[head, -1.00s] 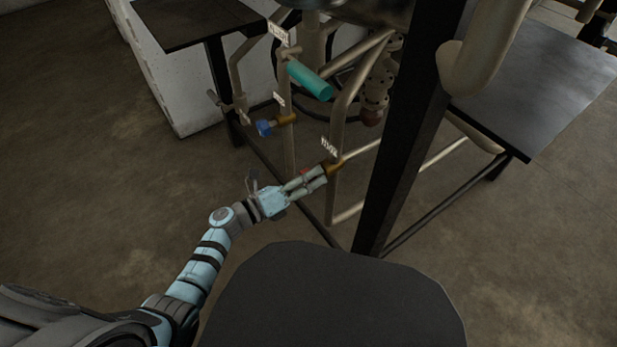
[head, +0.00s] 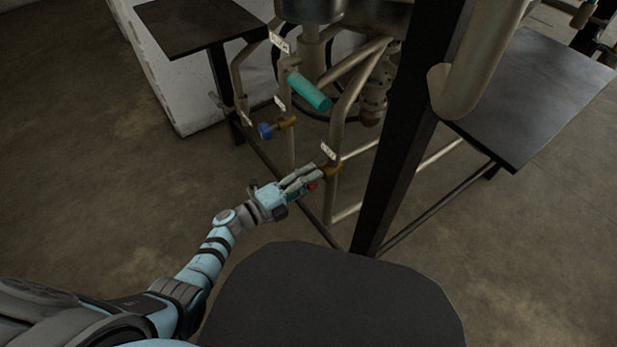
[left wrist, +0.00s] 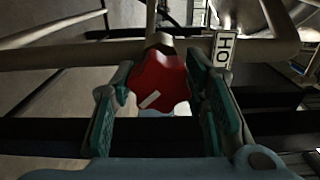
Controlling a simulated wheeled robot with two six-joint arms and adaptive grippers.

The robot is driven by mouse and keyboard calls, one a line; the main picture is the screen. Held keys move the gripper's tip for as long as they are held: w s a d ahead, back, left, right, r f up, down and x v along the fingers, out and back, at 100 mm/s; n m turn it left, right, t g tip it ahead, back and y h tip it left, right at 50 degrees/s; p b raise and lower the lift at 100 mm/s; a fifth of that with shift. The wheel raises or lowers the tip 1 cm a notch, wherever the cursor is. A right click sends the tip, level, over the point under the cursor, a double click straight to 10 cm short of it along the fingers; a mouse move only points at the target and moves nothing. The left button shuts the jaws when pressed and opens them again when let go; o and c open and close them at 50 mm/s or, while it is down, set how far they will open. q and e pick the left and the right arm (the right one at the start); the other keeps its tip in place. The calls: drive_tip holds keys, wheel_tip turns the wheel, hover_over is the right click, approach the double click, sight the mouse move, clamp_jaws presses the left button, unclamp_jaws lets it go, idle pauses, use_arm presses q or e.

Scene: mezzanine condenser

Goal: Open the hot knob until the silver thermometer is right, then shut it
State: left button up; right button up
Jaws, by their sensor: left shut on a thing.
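The hot knob is red and lobed, with a white mark, and sits between my fingers in the left wrist view (left wrist: 161,84). In the head view only a bit of its red (head: 312,186) shows beside my fingers. A white tag (left wrist: 226,47) reading "HO", partly cut off, is next to it. My left gripper (head: 308,181) is shut on the knob, with teal finger pads on either side of it. I cannot make out a silver thermometer in these frames. My right gripper is not in view.
A blue knob (head: 265,130) sits on a pipe further back, with a teal cylinder (head: 309,91) above it. A black post (head: 400,130) stands just right of my gripper. Dark tables stand at the back left (head: 195,22) and right (head: 535,95). Floor at left is clear.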

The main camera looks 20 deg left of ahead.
use_arm(q)
drive_tip(key=n+p, duration=0.1)
drive_tip(key=n, duration=0.4)
drive_tip(key=shift+n, duration=0.3)
drive_tip(key=shift+n+p, duration=0.45)
drive_tip(key=shift+n, duration=1.25)
drive_tip(key=shift+n+p, duration=0.45)
drive_tip(key=shift+n, duration=1.35)
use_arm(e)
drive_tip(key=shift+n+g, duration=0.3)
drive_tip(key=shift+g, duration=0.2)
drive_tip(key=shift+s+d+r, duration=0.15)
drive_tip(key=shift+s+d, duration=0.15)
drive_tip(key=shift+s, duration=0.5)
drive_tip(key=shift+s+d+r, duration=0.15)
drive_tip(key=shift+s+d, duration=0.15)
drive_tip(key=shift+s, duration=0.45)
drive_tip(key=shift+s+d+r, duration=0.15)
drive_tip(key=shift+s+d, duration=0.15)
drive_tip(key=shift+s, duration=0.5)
use_arm(q)
drive_tip(key=o, duration=1.2)
drive_tip(key=shift+c, duration=0.2)
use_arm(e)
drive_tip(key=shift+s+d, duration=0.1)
use_arm(q)
drive_tip(key=v, duration=1.2)
